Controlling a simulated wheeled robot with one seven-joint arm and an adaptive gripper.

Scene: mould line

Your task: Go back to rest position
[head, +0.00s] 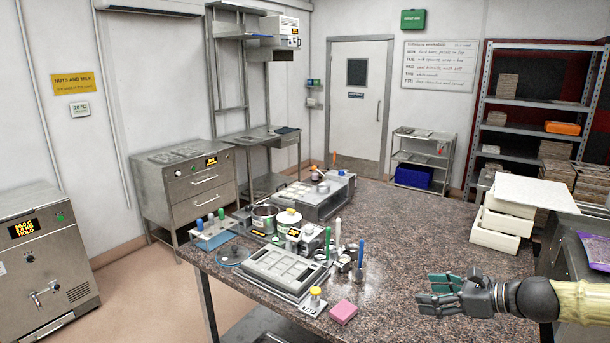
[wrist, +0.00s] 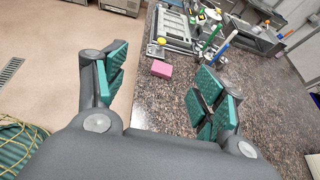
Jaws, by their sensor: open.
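My gripper (head: 440,297) is at the right of the head view, over the near right part of the granite table (head: 385,225). Its fingers point left. In the wrist view my gripper (wrist: 165,95) has its green-padded fingers spread wide apart, with nothing between them. The floor, the table edge and a pink block (wrist: 161,69) show beyond the fingers. The pink block also shows in the head view (head: 343,312), on the table's near edge, left of my gripper and apart from it.
A mould tray (head: 283,270), a pot (head: 265,215), a tube rack (head: 213,233) and several small tools crowd the table's left part. White boxes (head: 494,235) are stacked at the right, behind my arm. The middle of the table is clear. A shelf rack (head: 530,104) stands at the back right.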

